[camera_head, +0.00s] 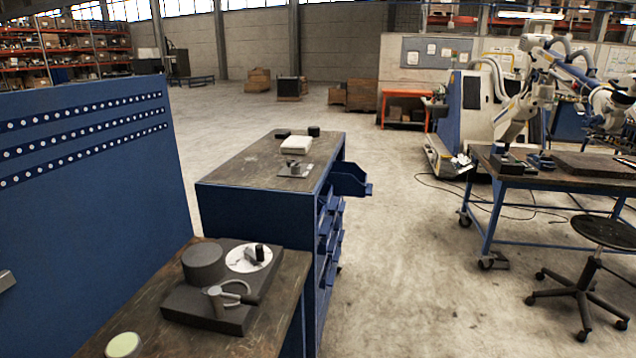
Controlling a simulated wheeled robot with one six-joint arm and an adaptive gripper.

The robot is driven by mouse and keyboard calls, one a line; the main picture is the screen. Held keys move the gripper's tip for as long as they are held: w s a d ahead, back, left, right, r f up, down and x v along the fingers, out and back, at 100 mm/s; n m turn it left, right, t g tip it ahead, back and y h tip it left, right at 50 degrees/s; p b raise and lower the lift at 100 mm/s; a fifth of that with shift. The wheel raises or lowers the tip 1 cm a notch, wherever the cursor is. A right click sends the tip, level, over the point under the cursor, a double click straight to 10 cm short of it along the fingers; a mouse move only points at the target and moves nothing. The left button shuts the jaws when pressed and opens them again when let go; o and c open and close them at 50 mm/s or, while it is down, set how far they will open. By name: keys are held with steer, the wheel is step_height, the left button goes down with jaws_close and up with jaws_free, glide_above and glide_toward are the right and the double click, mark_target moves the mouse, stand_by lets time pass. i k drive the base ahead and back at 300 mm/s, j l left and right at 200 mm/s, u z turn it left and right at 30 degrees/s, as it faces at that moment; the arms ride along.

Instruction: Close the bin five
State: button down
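A blue cabinet (258,239) with a dark worn top stands in the middle of the view. Several blue bins (328,232) sit in its right side, seen at a steep angle. One blue bin (351,180) at the top far end sticks well out to the right and is open. The lower bins also jut out a little. No number shows on any bin, so I cannot tell which one is bin five. My gripper is not in view.
A near bench (282,288) carries a dark device (215,308) with a round white plate. A blue perforated panel (80,220) stands at the left. A blue-framed table (535,182) and a stool (604,232) stand at the right. The floor (410,270) beside the bins is clear.

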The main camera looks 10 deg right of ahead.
mark_target(347, 178)
steer(key=i+l+z, duration=0.15)
steer(key=i+z, duration=0.2)
steer(key=i, duration=0.5)
steer(key=i+j+z, duration=0.15)
steer(key=i+z, duration=0.2)
steer(key=i, duration=0.55)
steer(key=i+l, duration=0.1)
steer(key=i, duration=0.55)
steer(key=i+l+u, duration=0.15)
steer(key=i, duration=0.5)
